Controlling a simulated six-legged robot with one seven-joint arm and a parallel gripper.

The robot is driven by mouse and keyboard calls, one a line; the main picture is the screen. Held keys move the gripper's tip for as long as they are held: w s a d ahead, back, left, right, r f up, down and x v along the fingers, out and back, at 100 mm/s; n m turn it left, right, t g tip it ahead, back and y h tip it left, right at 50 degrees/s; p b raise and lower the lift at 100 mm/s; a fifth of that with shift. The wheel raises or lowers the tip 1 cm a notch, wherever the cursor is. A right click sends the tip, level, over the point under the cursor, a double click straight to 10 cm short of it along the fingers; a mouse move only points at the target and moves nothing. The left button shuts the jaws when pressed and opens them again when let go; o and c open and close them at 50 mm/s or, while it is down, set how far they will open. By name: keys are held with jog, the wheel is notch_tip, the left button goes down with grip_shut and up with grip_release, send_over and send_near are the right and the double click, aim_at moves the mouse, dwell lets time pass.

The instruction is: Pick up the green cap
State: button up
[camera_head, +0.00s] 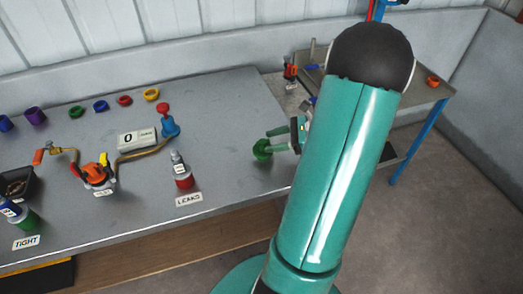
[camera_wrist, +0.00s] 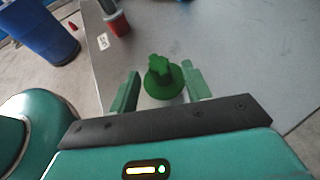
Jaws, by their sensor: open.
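The green cap (camera_wrist: 163,78) has a lobed knob on top of a round flange. In the wrist view it sits between the two green fingers of my open gripper (camera_wrist: 162,88), with a gap showing on its left side and little room on its right. In the head view the green cap (camera_head: 262,150) is near the right end of the grey table, at the tips of my gripper (camera_head: 275,141). My teal arm hides part of the table edge there. I cannot tell whether the fingers touch the cap.
On the grey table (camera_head: 228,100), a red-based bottle (camera_head: 183,178) stands left of the cap, by a "LEAKS" label (camera_head: 189,200). A numbered box (camera_head: 138,138) and a blue fitting (camera_head: 170,127) are farther left. Several coloured rings line the back. A blue bin (camera_wrist: 40,35) shows in the wrist view.

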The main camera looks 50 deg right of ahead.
aim_at(258, 149)
jog(key=x, duration=0.5)
jog(key=shift+w+a+f, duration=0.15)
jog(key=shift+a+f, duration=0.05)
jog(key=shift+f, duration=0.05)
grip_shut()
jog(key=shift+r, duration=0.1)
